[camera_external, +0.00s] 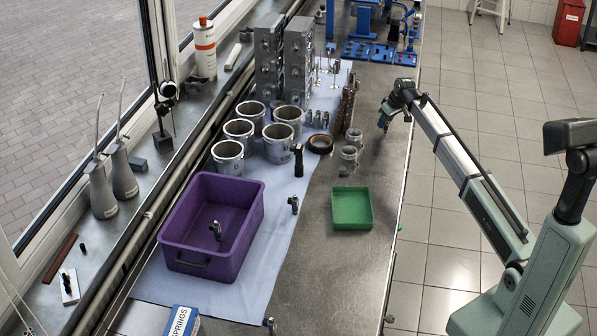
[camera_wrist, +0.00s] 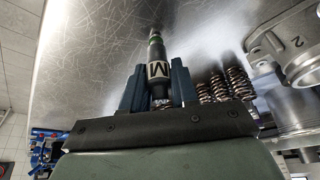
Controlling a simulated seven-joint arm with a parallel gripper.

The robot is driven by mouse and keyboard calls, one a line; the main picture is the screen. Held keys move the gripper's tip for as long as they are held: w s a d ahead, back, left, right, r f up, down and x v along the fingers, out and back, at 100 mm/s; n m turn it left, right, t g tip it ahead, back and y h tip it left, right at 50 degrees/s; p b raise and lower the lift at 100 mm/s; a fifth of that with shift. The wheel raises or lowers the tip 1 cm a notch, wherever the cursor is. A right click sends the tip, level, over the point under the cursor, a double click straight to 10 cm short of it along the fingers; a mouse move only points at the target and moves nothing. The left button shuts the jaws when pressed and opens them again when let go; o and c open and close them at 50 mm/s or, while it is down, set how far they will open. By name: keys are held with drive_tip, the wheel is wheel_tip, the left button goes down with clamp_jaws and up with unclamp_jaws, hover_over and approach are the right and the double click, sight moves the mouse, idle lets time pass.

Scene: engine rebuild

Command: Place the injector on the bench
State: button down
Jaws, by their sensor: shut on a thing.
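In the wrist view, the injector (camera_wrist: 155,52) is a dark cylinder with a green ring and a white label marked "M". It lies between the two blue fingers of my gripper (camera_wrist: 158,82), which are shut on it. In the external view, my gripper (camera_external: 385,122) is over the right part of the bench, beside the bench's right edge. The injector is too small to make out clearly there. The grey metal bench (camera_external: 335,285) has bare surface below the gripper. The gap between injector and bench cannot be judged.
A green tray (camera_external: 352,226) and metal pistons (camera_external: 348,160) stand near the gripper. Coil springs (camera_wrist: 238,84) show close by in the wrist view. A purple bin (camera_external: 185,257) and several cylinder liners (camera_external: 228,160) stand on the blue cloth. The bench front is mostly clear.

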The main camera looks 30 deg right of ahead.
drive_tip(key=shift+f, duration=0.1)
drive_tip(key=c, duration=0.9)
unclamp_jaws()
drive_tip(key=shift+o, duration=0.2)
drive_tip(key=v, duration=1.2)
